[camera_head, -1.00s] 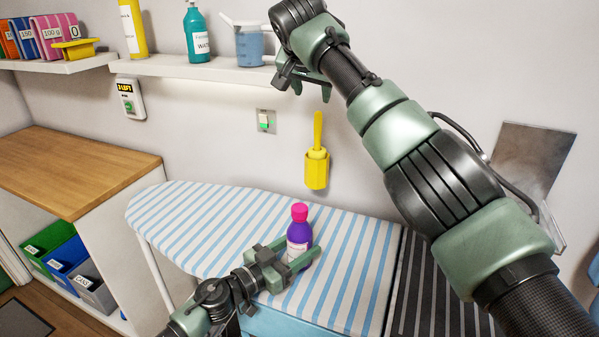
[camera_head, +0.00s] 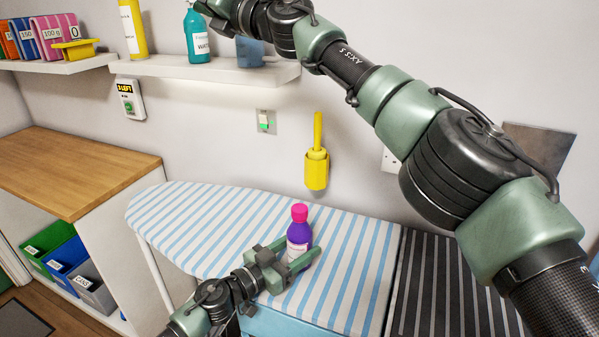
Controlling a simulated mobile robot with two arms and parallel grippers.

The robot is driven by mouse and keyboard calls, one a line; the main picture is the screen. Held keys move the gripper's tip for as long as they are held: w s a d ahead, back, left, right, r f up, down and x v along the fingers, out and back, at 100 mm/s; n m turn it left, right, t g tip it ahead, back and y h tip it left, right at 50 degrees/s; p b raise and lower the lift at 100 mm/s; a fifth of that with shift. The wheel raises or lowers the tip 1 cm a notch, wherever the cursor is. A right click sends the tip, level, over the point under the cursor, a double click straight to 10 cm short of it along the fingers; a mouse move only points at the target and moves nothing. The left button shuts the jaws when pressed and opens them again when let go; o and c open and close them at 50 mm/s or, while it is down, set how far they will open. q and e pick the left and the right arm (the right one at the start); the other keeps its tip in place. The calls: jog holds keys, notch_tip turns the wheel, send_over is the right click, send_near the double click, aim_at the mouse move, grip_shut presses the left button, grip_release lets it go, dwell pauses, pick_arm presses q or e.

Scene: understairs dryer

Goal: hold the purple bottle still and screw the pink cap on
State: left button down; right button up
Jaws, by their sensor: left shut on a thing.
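The purple bottle (camera_head: 298,238) stands upright on the striped ironing board and has a pale label. The pink cap (camera_head: 299,212) sits on top of its neck; I cannot tell how tightly it is seated. My left gripper (camera_head: 294,256) is shut on the lower part of the bottle, with green fingers at its sides. My right arm crosses the upper right of the view, and its wrist reaches the top edge near the shelf, well above the bottle. The fingers of my right gripper do not show.
The striped ironing board (camera_head: 200,220) has free room left of the bottle. A yellow holder with a handle (camera_head: 316,167) hangs on the wall behind. A shelf (camera_head: 160,66) carries a yellow bottle (camera_head: 131,28) and a teal bottle (camera_head: 197,35). A wooden counter (camera_head: 75,170) stands left.

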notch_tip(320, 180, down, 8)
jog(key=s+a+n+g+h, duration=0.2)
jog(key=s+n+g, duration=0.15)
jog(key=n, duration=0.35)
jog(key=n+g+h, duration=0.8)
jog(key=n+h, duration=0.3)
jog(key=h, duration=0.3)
send_over(300, 208)
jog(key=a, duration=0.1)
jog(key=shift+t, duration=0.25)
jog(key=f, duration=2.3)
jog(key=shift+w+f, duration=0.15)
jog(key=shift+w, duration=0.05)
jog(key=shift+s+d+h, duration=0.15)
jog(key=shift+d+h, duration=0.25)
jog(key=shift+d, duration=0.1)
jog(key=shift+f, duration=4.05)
